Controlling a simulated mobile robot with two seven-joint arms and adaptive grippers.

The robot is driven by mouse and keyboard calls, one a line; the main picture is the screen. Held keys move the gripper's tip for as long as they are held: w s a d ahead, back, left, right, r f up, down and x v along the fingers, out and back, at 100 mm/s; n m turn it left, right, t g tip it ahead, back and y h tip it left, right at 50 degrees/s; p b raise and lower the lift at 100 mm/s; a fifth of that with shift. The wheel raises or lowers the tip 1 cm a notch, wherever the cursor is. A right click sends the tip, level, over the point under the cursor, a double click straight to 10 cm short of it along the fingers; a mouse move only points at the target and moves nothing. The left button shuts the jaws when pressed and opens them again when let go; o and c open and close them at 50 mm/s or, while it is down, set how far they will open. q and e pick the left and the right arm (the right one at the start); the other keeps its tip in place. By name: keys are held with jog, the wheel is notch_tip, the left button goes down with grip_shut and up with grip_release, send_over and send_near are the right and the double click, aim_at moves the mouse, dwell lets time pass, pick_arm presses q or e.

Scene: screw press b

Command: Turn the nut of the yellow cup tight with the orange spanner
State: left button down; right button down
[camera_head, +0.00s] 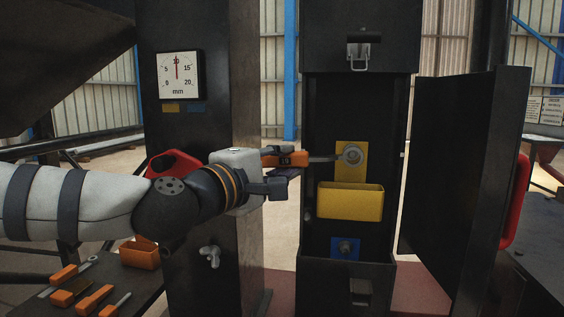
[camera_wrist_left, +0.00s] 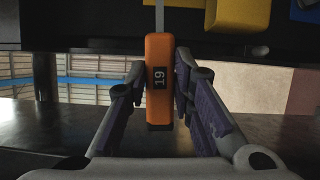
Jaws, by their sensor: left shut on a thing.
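The orange spanner (camera_head: 297,159), marked 19, lies about level, its steel shaft running right to the round nut (camera_head: 352,154) on a yellow plate. Its head overlaps the nut; I cannot tell how fully it is seated. The yellow cup (camera_head: 349,204), an open box, is just below the nut. My left gripper (camera_head: 284,160) is shut on the spanner's handle. In the left wrist view the orange handle (camera_wrist_left: 159,60) stands between the two fingers, and its head is out of frame. My right gripper is not in view.
A black door (camera_head: 460,170) stands open at the right of the housing. A blue plate with a nut (camera_head: 345,247) sits below the cup. A dial in mm (camera_head: 179,75) and a wing nut (camera_head: 209,256) are on the left column. Orange-handled tools (camera_head: 95,299) lie on a bench at lower left.

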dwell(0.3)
pick_arm(q)
jog(key=shift+w, duration=0.15)
jog(key=shift+w+d, duration=0.1)
jog(key=shift+w, duration=0.4)
jog(key=shift+r, duration=0.1)
dwell(0.8)
jog(key=shift+w, duration=0.1)
jog(key=shift+w+d, duration=0.15)
jog(key=shift+w, duration=0.4)
dwell(0.8)
jog(key=shift+w, duration=0.1)
dwell(0.6)
